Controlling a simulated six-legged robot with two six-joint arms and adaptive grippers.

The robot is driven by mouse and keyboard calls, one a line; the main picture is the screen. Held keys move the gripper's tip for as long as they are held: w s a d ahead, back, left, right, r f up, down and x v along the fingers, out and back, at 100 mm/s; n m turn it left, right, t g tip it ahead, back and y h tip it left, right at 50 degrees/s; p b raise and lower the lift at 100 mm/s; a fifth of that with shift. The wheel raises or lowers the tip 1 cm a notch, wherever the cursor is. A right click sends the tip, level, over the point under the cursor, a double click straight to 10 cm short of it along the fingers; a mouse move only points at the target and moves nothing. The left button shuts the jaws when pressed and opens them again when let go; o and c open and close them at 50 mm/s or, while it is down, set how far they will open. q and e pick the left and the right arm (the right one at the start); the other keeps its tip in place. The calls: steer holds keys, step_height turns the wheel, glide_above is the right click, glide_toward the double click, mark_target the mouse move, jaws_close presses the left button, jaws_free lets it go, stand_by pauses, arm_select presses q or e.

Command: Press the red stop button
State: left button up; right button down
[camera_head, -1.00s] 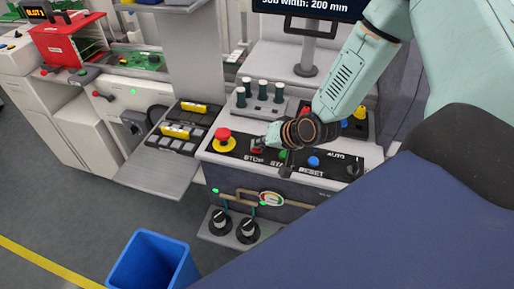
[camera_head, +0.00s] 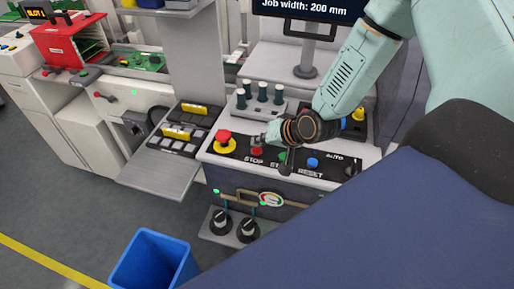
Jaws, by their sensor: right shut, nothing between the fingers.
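The red stop button (camera_head: 257,150) sits above the STOP label on the black strip of the control panel (camera_head: 205,155). My right gripper (camera_head: 255,139) is shut and empty, just above and behind the button in the picture. The button's front shows below the fingertips; I cannot tell whether they touch it. A larger red mushroom button (camera_head: 223,136) on a yellow base stands to the left. My left gripper is not in view.
A green button (camera_head: 283,156) by the partly covered START label, a blue button (camera_head: 313,162) above RESET and a black AUTO knob (camera_head: 350,171) lie to the right. A blue bin (camera_head: 150,262) stands on the floor.

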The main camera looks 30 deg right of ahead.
mark_target(260, 151)
step_height(260, 151, up, 5)
steer(key=p, duration=0.4)
steer(key=shift+r+p, duration=0.1)
steer(key=shift+p, duration=0.3)
stand_by(0.4)
